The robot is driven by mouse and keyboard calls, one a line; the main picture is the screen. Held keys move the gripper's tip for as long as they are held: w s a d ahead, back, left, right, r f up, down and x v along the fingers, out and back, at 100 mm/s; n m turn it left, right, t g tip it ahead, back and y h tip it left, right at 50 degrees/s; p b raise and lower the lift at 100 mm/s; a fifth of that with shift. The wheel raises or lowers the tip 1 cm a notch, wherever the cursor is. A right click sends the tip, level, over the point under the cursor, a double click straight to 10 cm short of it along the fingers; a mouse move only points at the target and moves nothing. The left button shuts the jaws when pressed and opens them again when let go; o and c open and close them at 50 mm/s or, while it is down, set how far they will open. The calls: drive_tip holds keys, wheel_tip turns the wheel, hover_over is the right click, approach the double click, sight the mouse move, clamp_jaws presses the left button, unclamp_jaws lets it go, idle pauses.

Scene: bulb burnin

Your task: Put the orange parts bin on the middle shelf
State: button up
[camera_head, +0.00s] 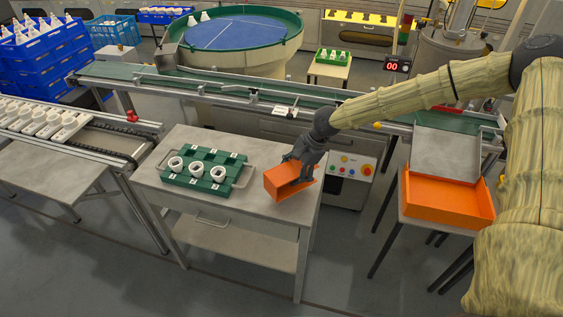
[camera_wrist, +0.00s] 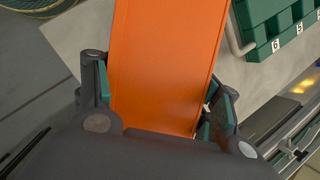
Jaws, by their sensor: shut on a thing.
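The orange parts bin (camera_head: 283,185) is at the right end of the grey work table (camera_head: 240,205). My gripper (camera_head: 303,168) is shut on it from above. In the wrist view the bin (camera_wrist: 165,65) fills the space between the two dark fingers. I cannot tell if its base touches the tabletop or hangs just above it. A lower shelf (camera_head: 230,243) shows under the table and looks bare. No shelf that is clearly the middle one can be made out.
A green tray (camera_head: 203,170) with white ring parts sits left of the bin. A larger open orange box (camera_head: 445,200) stands on a table at right. A control box (camera_head: 352,170) with buttons is behind the bin. The conveyor (camera_head: 270,92) runs across the back.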

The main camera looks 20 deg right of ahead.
drive_tip(key=w, duration=0.2)
drive_tip(key=w+p, duration=0.1)
drive_tip(key=w, duration=0.2)
drive_tip(key=w+p, duration=0.1)
drive_tip(key=w, duration=0.2)
drive_tip(key=shift+d+f, duration=0.1)
drive_tip(key=shift+f, duration=0.3)
wheel_tip(320, 180, down, 3)
drive_tip(key=shift+p, duration=1.15)
drive_tip(key=shift+f, duration=0.2)
drive_tip(key=shift+f, duration=0.1)
drive_tip(key=o, duration=1.3)
